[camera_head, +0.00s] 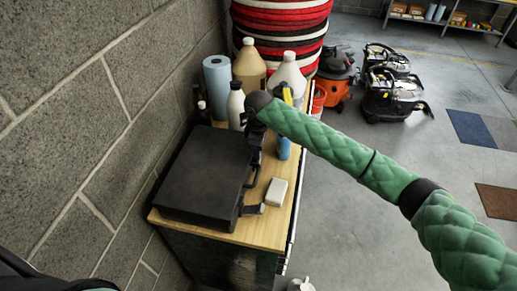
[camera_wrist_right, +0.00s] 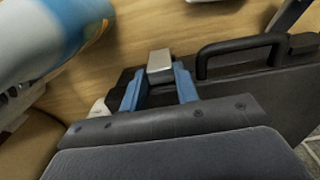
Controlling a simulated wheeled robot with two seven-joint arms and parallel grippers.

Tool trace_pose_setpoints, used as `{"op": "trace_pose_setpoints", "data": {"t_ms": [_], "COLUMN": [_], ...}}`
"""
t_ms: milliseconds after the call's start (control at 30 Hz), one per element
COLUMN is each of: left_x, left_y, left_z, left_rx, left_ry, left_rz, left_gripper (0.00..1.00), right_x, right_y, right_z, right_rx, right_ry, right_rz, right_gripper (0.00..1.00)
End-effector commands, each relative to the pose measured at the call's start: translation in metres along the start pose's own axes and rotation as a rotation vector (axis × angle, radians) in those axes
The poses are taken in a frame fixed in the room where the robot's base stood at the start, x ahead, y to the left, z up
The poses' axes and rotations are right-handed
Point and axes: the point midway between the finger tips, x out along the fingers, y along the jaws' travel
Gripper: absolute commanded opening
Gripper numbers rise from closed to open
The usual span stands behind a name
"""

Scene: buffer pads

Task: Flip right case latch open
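A closed black case (camera_head: 205,172) lies flat on a wooden-topped cart (camera_head: 265,232), its handle side facing right. The handle (camera_head: 251,174) also shows in the right wrist view (camera_wrist_right: 240,45). One grey latch (camera_head: 251,209) sticks out at the near end of that side. My right gripper (camera_head: 258,142) is at the far end of the same side, partly hidden by its own wrist. In the right wrist view its blue fingers (camera_wrist_right: 160,88) are apart, on either side of a silver latch (camera_wrist_right: 160,62). I cannot tell whether they touch it. My left gripper is not in view.
A white block (camera_head: 276,192) lies right of the handle. A blue spray bottle (camera_head: 284,149) stands close to my right gripper. White bottle (camera_head: 236,107), jugs (camera_head: 249,70) and a blue paper roll (camera_head: 217,85) stand behind the case. A block wall (camera_head: 90,110) borders the left.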

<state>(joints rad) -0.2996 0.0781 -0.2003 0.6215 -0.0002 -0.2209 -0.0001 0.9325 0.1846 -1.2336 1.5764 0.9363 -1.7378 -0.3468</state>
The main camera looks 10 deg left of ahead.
Motion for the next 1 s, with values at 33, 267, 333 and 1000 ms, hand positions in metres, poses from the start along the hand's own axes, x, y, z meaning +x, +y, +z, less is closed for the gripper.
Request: {"op": "trace_pose_setpoints", "data": {"t_ms": [33,267,333,1000], "left_x": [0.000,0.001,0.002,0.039], "left_y": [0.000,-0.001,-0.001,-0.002], "left_z": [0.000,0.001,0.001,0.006], "left_rx": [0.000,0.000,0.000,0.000], "left_ry": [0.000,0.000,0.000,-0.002], "left_rz": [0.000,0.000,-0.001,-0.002], "left_gripper": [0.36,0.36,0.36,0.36], "right_x": [0.000,0.000,0.001,0.014], "right_y": [0.000,0.000,0.000,0.000], "right_z": [0.000,0.001,0.003,0.040], "right_rx": [0.000,0.000,0.000,0.002], "right_ry": [0.000,0.009,0.024,0.455], "right_rz": [0.000,0.000,0.000,0.000], "right_gripper": [0.15,0.08,0.08,0.08]}}
